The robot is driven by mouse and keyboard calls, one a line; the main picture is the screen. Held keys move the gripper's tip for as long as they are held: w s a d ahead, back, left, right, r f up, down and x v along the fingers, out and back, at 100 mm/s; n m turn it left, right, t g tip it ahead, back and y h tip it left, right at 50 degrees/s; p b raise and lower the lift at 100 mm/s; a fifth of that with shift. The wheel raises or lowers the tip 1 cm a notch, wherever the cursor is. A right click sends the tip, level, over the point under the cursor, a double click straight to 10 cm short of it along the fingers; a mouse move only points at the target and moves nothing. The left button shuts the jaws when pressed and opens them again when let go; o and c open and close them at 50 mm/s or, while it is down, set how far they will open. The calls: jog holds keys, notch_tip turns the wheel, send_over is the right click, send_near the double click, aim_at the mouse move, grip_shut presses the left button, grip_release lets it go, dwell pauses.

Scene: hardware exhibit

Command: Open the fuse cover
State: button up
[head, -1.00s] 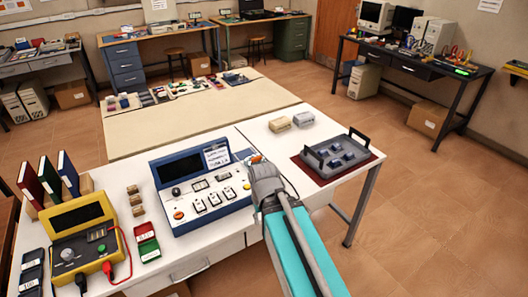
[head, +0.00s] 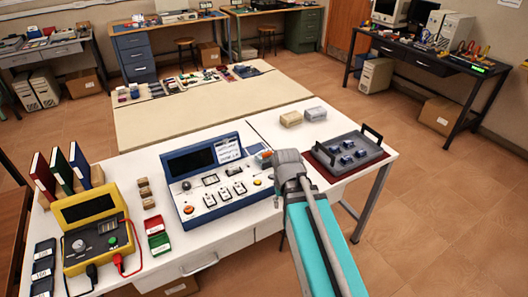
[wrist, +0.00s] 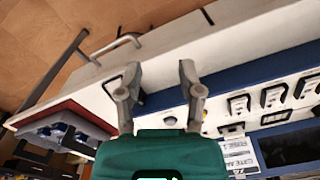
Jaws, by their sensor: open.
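The blue console (head: 183,212) stands on the white table, with a dark screen, a white label (head: 228,149), several switches and a round orange button. In the wrist view its blue edge (wrist: 235,75) and dark switches (wrist: 272,96) lie to the right of my fingers. The label there appears to read "FUSE"; I cannot clearly pick out the fuse cover. My gripper (wrist: 160,68) is open and empty, above the console's right end. In the head view my wrist hides the fingertips and part of that end. A small orange-and-grey part (head: 264,157) shows beside my wrist.
A grey tray (head: 372,137) with blue pieces sits on a red mat to the right. A yellow meter (head: 92,238), red-green block (head: 157,236) and books (head: 62,171) are on the left. A drawer handle (wrist: 113,47) shows at the table front.

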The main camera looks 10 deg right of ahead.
aim_at(268, 153)
jog(key=w+r+m+p, duration=0.4)
jog(key=w, duration=0.5)
jog(key=w+r+m+p, duration=0.4)
jog(key=w+m, duration=0.1)
jog(key=w, duration=0.4)
jog(key=w+r+m+p, duration=0.4)
jog(key=w+r, duration=0.1)
jog(key=w, duration=0.4)
jog(key=shift+d+f, duration=0.1)
jog(key=shift+f, duration=0.05)
notch_tip(268, 153, down, 13)
jog(key=b, duration=1.3)
jog(key=shift+f, duration=0.2)
grip_shut()
jog(key=shift+s, duration=0.1)
